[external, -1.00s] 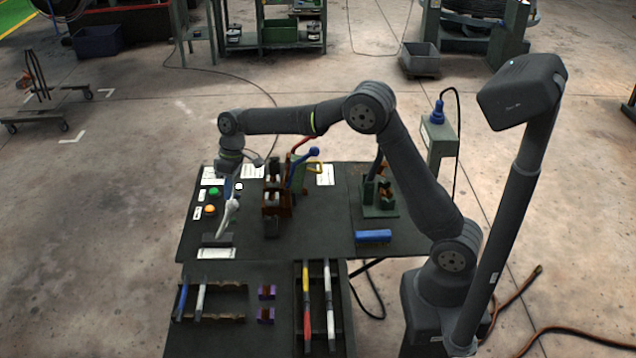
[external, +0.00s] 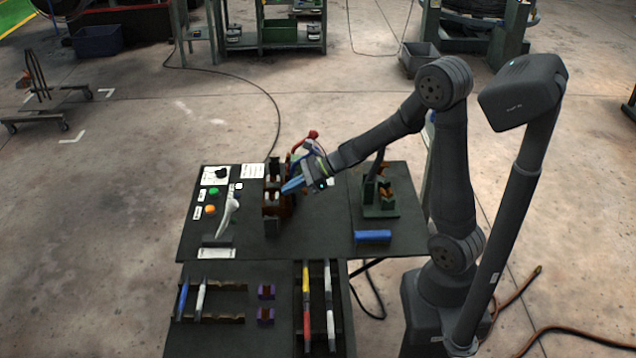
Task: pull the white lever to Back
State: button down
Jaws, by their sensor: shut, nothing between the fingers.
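The white lever (external: 229,218) stands on the left part of the dark bench, rising from a dark base (external: 217,240) with its upper end leaning right. A white label (external: 216,253) lies in front of the base; its text is too small to read. My gripper (external: 288,187), with blue fingers, is shut and empty. It is to the right of the lever and apart from it, over or beside the brown and dark drum mechanism (external: 272,208), partly covering it. I cannot tell whether the fingers touch the mechanism.
A black rotary knob (external: 221,173), a green button (external: 214,191) and an orange button (external: 210,209) sit behind and left of the lever. A red-knobbed lever (external: 312,134) rises behind my gripper. A green stand (external: 380,210) and blue block (external: 373,236) are at right.

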jog(key=a+r+x, duration=0.1)
jog(key=r+x, duration=0.1)
jog(key=x, duration=1)
jog(key=shift+s+a, duration=0.2)
jog(key=shift+a, duration=0.25)
jog(key=shift+r+m, duration=0.15)
jog(key=shift+m, duration=0.15)
